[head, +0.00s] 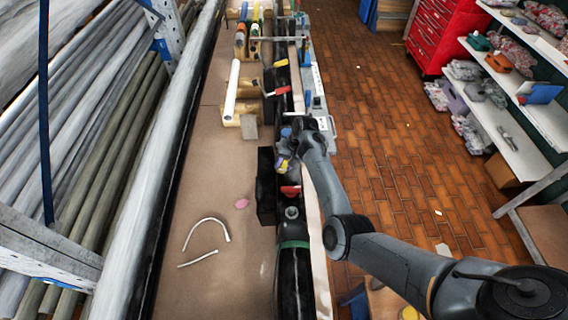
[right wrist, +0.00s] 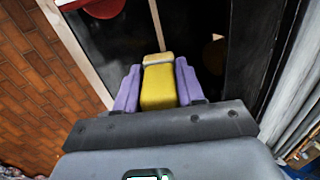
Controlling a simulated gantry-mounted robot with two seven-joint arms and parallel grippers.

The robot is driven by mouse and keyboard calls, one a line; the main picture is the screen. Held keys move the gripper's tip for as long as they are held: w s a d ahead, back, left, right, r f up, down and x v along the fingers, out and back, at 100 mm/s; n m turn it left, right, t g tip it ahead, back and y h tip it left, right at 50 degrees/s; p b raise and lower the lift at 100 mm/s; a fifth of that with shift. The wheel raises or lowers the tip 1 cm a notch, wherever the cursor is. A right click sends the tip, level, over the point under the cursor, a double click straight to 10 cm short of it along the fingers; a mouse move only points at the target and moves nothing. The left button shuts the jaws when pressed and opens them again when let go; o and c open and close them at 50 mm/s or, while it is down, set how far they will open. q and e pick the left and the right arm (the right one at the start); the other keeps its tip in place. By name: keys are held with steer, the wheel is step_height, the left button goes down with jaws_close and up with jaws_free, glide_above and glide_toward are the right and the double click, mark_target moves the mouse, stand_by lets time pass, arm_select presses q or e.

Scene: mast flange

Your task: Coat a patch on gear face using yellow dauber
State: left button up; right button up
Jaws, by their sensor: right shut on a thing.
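My right gripper (head: 284,160) is over the dark strip along the right side of the bench. In the right wrist view its purple fingers (right wrist: 158,92) are shut on the yellow dauber (right wrist: 158,85), one on each side. The dauber's pale tip (right wrist: 158,59) points away from the gripper, toward a dark surface. A bit of the yellow dauber also shows in the head view (head: 282,168). I cannot make out the gear face for sure, nor whether the tip touches anything. My left gripper is not in view.
A red part (head: 290,191) and a dark block (head: 266,186) are close to the gripper. Long pipes fill the left. Brick floor (head: 385,130) is open at right.

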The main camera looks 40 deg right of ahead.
steer(key=shift+f, duration=0.25)
steer(key=shift+f+b, duration=0.4)
steer(key=shift+f, duration=0.05)
steer(key=shift+d, duration=0.1)
steer(key=shift+s+d+r+p, duration=0.25)
steer(key=shift+s+d+p, duration=0.35)
steer(key=shift+p, duration=0.3)
steer(key=shift+s+d+p, duration=0.9)
steer(key=shift+d+p, duration=0.1)
steer(key=shift+d, duration=0.2)
steer(key=shift+s+d+f+p, duration=0.15)
steer(key=shift+s+d+p, duration=0.3)
steer(key=shift+s+d, duration=0.2)
steer(key=shift+d, duration=0.2)
steer(key=shift+w+a+f, duration=0.1)
steer(key=shift+w+a, duration=0.5)
steer(key=shift+a, duration=0.2)
steer(key=shift+w+a+f, duration=0.1)
steer(key=shift+w+a, duration=0.5)
steer(key=shift+a, duration=0.15)
steer(key=shift+w+a+r, duration=0.15)
steer(key=shift+w+a, duration=0.8)
steer(key=shift+a, duration=0.3)
